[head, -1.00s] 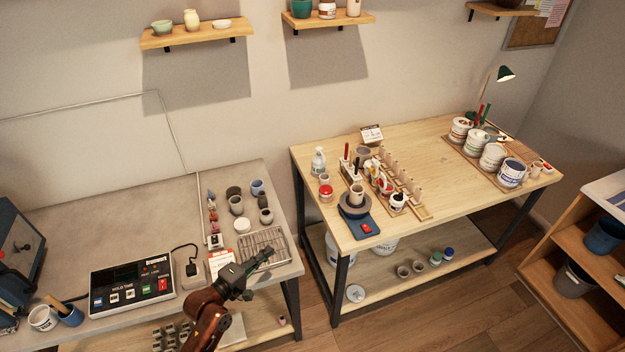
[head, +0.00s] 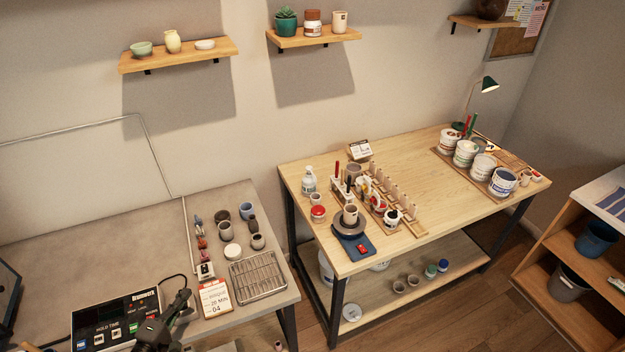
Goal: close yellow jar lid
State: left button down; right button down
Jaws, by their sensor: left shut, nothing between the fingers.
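A group of small jars (head: 377,200) stands in a row on the middle of the wooden table. One of them shows yellow and red colours, but it is too small to tell which is the yellow jar or how its lid sits. My left gripper (head: 182,299) is at the bottom of the head view, in front of the grey table and beside the control box. It is shut and empty, well apart from the jars. My right gripper is not in view.
Large tubs (head: 503,182) stand at the right end. A wire rack (head: 258,277) lies on the grey table. A gap separates the two tables.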

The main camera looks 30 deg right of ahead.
aim_at(366, 186)
jog(key=z, duration=0.15)
jog(key=i, duration=0.65)
jog(key=z, duration=1)
jog(key=i, duration=0.5)
jog(key=z, duration=0.5)
